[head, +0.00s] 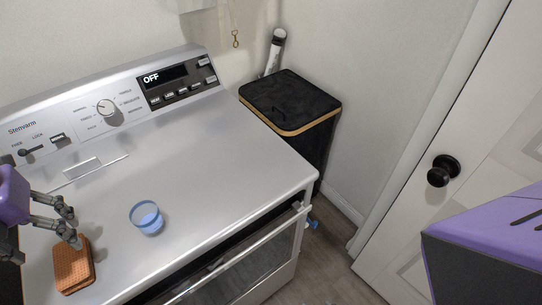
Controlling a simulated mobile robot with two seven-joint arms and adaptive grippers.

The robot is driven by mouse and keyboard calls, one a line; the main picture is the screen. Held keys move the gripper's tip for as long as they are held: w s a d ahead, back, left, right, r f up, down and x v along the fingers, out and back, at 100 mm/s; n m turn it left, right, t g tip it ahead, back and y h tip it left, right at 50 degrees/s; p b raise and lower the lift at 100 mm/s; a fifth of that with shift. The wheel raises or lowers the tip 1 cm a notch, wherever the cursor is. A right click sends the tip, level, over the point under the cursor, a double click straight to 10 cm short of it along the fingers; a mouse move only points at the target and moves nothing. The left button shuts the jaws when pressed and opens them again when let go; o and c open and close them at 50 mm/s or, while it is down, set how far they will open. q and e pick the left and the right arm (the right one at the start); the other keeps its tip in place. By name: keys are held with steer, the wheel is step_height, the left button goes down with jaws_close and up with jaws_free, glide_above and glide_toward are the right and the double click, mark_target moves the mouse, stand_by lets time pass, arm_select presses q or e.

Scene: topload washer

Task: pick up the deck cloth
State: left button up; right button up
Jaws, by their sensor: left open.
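The deck cloth, a folded orange-brown textured cloth (75,273), lies flat on the washer top (205,165) near its front left edge. My left gripper (75,227) comes in from the left edge with its fingers apart and nothing between them. Its fingertips are over or just behind the cloth's back edge. I cannot tell whether they touch it. My right gripper is not in view.
A blue translucent cup (147,217) stands on the washer top just right of the cloth. The control panel (115,106) runs along the back. A black hamper (290,101) stands beyond the washer. A white door (480,150) is at right.

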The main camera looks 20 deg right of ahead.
mark_target(67, 259)
arm_select(q)
steer(key=f, duration=0.1)
steer(key=s+f, duration=0.1)
steer(key=f, duration=0.1)
steer(key=d+f, duration=0.1)
steer(key=f, duration=0.1)
steer(key=shift+s+f+p, duration=0.15)
steer(key=shift+f+p, duration=0.05)
steer(key=shift+p, duration=0.2)
steer(key=shift+f, duration=0.5)
steer(key=c, duration=1.1)
